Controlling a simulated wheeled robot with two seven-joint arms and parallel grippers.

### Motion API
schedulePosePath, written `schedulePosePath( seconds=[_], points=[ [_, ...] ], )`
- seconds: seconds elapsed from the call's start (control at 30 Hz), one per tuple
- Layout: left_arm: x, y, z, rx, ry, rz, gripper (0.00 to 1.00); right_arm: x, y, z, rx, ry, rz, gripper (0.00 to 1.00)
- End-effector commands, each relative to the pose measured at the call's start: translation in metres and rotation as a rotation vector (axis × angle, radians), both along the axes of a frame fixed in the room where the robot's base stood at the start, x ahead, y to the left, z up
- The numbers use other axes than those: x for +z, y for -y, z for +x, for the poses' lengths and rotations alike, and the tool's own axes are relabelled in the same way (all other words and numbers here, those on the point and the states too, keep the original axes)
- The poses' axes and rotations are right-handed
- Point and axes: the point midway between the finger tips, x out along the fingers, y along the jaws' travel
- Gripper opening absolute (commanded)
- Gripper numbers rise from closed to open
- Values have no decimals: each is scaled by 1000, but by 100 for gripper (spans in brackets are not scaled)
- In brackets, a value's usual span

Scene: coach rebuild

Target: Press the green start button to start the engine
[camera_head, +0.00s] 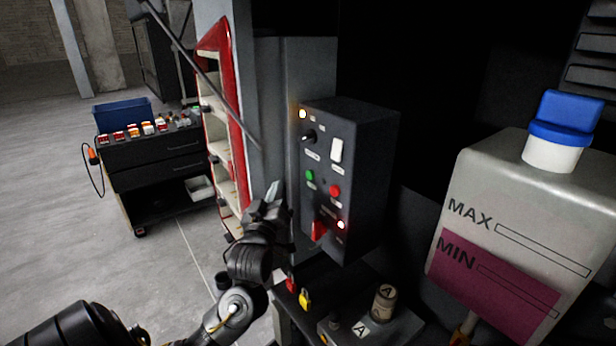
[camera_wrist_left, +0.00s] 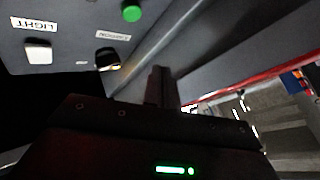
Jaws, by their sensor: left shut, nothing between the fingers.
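The dark control box (camera_head: 371,150) is mounted in the middle of the head view. On its face are a green button (camera_head: 309,175), a red button (camera_head: 335,190) to the right of it, a white rocker switch (camera_head: 336,149), a black knob (camera_head: 309,136) and a red lever (camera_head: 319,231). My left gripper (camera_head: 273,191) is shut and empty, to the left of the box and a little below the green button, apart from it. The left wrist view shows the green button (camera_wrist_left: 131,13) at the top, beyond the shut fingers (camera_wrist_left: 160,88). My right gripper is not in view.
A reservoir (camera_head: 530,200) with a blue cap stands at right. Below the box is a battery (camera_head: 371,325) with a cylinder marked A (camera_head: 384,302). A black tool cart (camera_head: 155,179) with a blue bin (camera_head: 123,113) stands at left. A red-edged shelf (camera_head: 236,120) rises behind my gripper.

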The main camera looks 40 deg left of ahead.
Motion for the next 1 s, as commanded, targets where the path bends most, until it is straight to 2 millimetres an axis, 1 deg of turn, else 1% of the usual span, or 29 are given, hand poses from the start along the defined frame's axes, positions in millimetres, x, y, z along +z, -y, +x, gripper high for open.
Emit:
schedulePosePath(
  seconds=[0.03,0.2,0.4,0.6,1.0],
  points=[
    [1,2,8,-1,3,-2,0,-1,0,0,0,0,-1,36],
    [0,9,30,0,2,-2,0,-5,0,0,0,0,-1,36],
    [1,14,50,1,1,-1,0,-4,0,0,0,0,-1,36],
    [0,17,59,0,1,-1,0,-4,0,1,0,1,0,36],
    [0,18,60,0,0,-1,0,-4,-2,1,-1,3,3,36]
  ],
)
